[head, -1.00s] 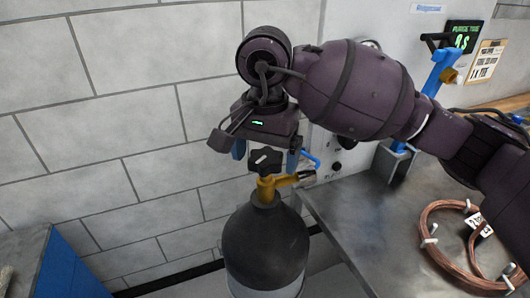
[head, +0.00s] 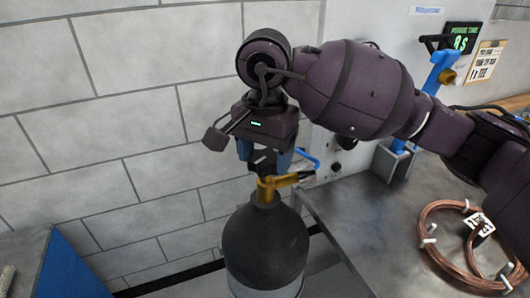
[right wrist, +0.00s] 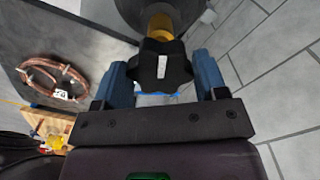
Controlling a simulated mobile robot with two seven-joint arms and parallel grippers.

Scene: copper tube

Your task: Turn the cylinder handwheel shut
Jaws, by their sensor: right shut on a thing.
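The black lobed handwheel (head: 264,160) sits on top of the brass valve (head: 267,190) of a dark gas cylinder (head: 265,245) in the head view. My right gripper (head: 264,160) comes down over the handwheel from above, its blue fingers on either side. In the right wrist view the handwheel (right wrist: 161,66) with its white mark lies between the fingers (right wrist: 163,80), which are shut on it. The far side of the wheel is hidden. My left gripper is not in view.
A metal bench (head: 370,220) stands right of the cylinder, with a copper tube coil (head: 425,240) on it. A blue stand (head: 435,80) rises at the bench's back. A display (head: 462,38) reads a purge time. A tiled wall is behind.

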